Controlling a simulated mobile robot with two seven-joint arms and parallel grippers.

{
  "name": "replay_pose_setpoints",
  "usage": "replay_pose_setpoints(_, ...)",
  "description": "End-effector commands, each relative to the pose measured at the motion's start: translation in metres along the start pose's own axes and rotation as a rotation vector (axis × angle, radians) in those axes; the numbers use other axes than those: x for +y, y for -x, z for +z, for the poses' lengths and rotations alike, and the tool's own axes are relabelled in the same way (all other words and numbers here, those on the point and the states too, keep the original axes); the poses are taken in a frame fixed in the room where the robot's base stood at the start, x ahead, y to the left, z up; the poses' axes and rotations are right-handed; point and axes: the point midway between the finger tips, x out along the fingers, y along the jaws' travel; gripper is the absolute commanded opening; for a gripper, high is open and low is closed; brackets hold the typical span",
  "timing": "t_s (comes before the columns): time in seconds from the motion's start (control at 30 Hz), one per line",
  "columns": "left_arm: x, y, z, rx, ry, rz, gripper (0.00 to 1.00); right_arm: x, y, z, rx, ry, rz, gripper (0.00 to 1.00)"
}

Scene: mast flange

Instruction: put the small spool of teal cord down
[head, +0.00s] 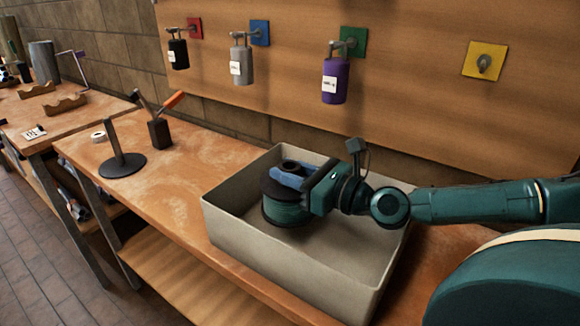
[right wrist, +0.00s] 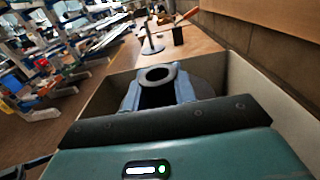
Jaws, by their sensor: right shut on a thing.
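The small spool of teal cord (head: 287,212) is at the left part of a grey open box on the bench, within its walls in the head view. It has dark flanges and a dark hub. In the right wrist view the spool's ring-shaped hub (right wrist: 157,75) shows between the blue fingers. I cannot tell whether the spool touches the box floor. My left gripper is not in view.
The grey box (head: 238,238) has free floor on its right side. Black, grey and purple (head: 335,80) canisters hang on the wall panel; a yellow plate's hook (head: 484,63) is bare.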

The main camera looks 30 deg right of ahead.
Motion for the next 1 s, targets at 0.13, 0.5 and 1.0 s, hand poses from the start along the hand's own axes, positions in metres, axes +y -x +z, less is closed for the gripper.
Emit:
replay_pose_setpoints(0.13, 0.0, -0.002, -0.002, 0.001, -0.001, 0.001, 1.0, 0.0, 0.0, -0.002, -0.002, 0.001, -0.001, 0.0)
replay_pose_setpoints(0.5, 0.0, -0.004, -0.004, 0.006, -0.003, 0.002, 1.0, 0.0, 0.0, -0.002, 0.001, 0.0, 0.0, 0.49)
replay_pose_setpoints(1.0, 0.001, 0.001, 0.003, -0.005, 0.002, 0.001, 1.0, -0.003, 0.013, 0.007, 0.013, 0.011, -0.014, 0.49)
